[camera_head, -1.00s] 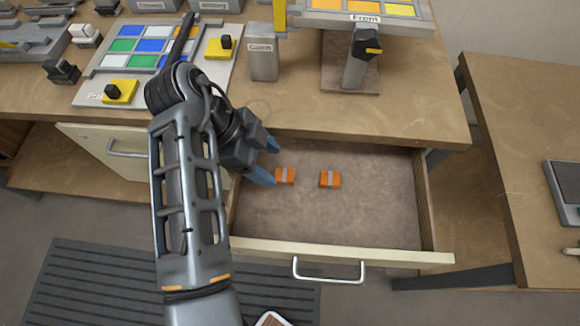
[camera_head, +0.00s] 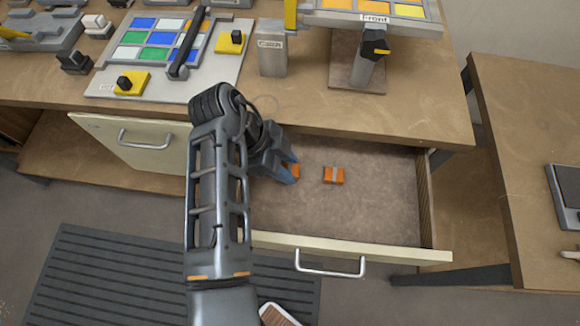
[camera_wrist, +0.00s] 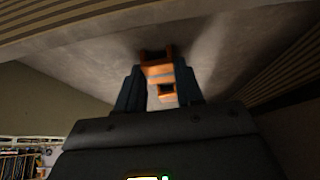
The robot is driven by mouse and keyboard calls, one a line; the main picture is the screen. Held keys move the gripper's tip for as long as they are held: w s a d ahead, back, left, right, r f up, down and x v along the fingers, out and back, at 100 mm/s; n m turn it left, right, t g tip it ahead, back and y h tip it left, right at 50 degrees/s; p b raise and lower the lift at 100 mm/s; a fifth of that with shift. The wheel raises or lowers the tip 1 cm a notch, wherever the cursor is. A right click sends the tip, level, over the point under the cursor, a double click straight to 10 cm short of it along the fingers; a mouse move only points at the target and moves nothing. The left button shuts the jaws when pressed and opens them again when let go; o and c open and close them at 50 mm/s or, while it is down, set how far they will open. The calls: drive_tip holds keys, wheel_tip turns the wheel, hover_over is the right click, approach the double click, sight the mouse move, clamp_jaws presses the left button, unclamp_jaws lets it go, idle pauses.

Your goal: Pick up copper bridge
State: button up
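Two small orange, copper-like blocks lie in the open drawer (camera_head: 378,220). The right block (camera_head: 334,175), with a pale band, lies clear of my gripper. The left block (camera_head: 295,171) is partly hidden by my gripper (camera_head: 291,169), which reaches in from the left with its blue-grey fingers at the block's two sides. In the wrist view, an orange piece with a dark opening (camera_wrist: 158,71) fills the space between the tips of my gripper (camera_wrist: 159,73). Whether the fingers press on it is not clear.
The drawer's front panel and handle (camera_head: 330,270) are near me. The tabletop (camera_head: 300,110) overhangs the drawer's back, with a grey post (camera_head: 272,55) and a stand (camera_head: 366,65) on it. The drawer's right half is free.

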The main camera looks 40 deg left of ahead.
drive_tip(key=c, duration=0.6)
drive_tip(key=shift+r, duration=0.15)
drive_tip(key=shift+r, duration=0.25)
wheel_tip(320, 180, up, 3)
drive_tip(key=shift+d+r+b, duration=0.1)
drive_tip(key=shift+r+b, duration=0.1)
drive_tip(key=shift+b, duration=0.2)
drive_tip(key=shift+s+d+r+p, duration=0.55)
drive_tip(key=shift+d+r, duration=0.6)
drive_tip(key=shift+d, duration=0.65)
drive_tip(key=shift+s+d+r+p, duration=0.55)
drive_tip(key=shift+d+r, duration=0.55)
drive_tip(key=shift+d, duration=0.75)
drive_tip(key=shift+s+d+r+p, duration=0.4)
drive_tip(key=shift+s+d+r, duration=0.3)
drive_tip(key=shift+d+r, duration=0.8)
drive_tip(key=shift+d+f, duration=0.3)
drive_tip(key=shift+f, duration=0.05)
